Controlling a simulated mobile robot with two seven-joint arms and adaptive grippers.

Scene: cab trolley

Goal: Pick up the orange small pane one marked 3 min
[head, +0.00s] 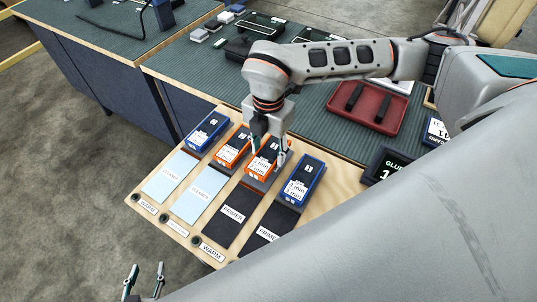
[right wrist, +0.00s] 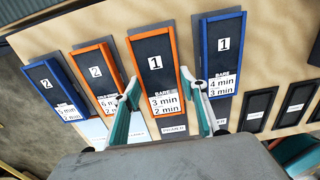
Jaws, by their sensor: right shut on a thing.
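The orange small pane one (head: 261,166) lies in the row on the wooden board. In the right wrist view this orange pane (right wrist: 155,62) shows a "1" and a label "BARE 3 min 2 min". My right gripper (head: 269,153) is over it, with its two fingers (right wrist: 160,88) on either side of the pane, shut on it. I cannot tell whether the pane is clear of the board. My left gripper (head: 144,283) is at the bottom left, open and empty, away from the board.
Beside it are another orange pane (head: 232,148) marked 2 and blue panes at left (head: 205,131) and right (head: 302,180). Cleaner cards (head: 169,177) and dark primer cards (head: 233,214) lie in front. A red tray (head: 366,107) and a dark "GLUE" display (head: 386,166) are behind.

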